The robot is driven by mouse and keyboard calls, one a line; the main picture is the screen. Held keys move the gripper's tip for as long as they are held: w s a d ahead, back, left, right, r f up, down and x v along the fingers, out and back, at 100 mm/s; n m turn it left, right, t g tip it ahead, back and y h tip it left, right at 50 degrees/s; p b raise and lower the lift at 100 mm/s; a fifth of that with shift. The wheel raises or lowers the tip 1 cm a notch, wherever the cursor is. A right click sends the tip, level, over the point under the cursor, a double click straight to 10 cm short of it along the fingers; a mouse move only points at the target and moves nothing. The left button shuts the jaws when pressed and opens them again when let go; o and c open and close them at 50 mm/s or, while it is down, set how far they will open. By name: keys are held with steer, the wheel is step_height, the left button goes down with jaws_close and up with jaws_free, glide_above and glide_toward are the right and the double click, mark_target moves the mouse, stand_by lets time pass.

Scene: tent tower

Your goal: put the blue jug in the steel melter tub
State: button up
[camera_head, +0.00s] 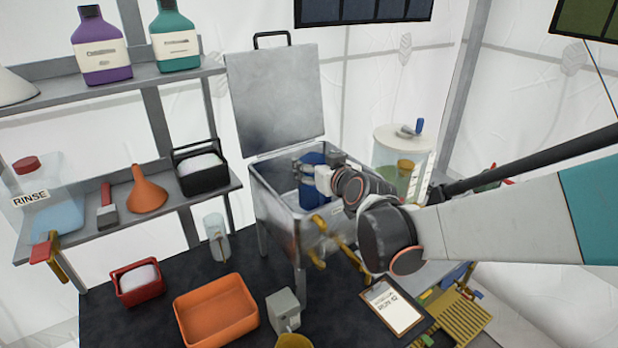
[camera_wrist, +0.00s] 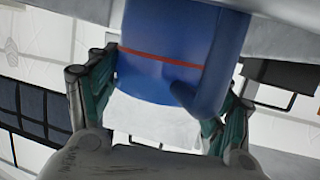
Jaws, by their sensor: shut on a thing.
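The blue jug (camera_head: 313,186) is at the mouth of the steel melter tub (camera_head: 277,212), inside its rim as seen from the head camera. The tub's lid (camera_head: 275,98) stands open behind it. My gripper (camera_head: 308,173) is shut on the jug from the right side. In the wrist view the jug (camera_wrist: 172,58), with a red line around it, sits between the two fingers of my gripper (camera_wrist: 160,100). The jug's lower part is hidden by the tub wall and my wrist. I cannot tell whether it touches the tub floor.
A clear tank (camera_head: 398,160) stands right of the tub. Yellow taps (camera_head: 316,254) stick out at the tub's front. An orange bin (camera_head: 216,310), a red basket (camera_head: 139,283) and a clipboard (camera_head: 392,306) lie in front. Shelves (camera_head: 120,200) with bottles and tools are at left.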

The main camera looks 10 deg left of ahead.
steer(key=shift+w+f+b, duration=0.1)
steer(key=shift+f+b, duration=1.35)
steer(key=shift+f, duration=0.9)
steer(key=shift+r, duration=0.15)
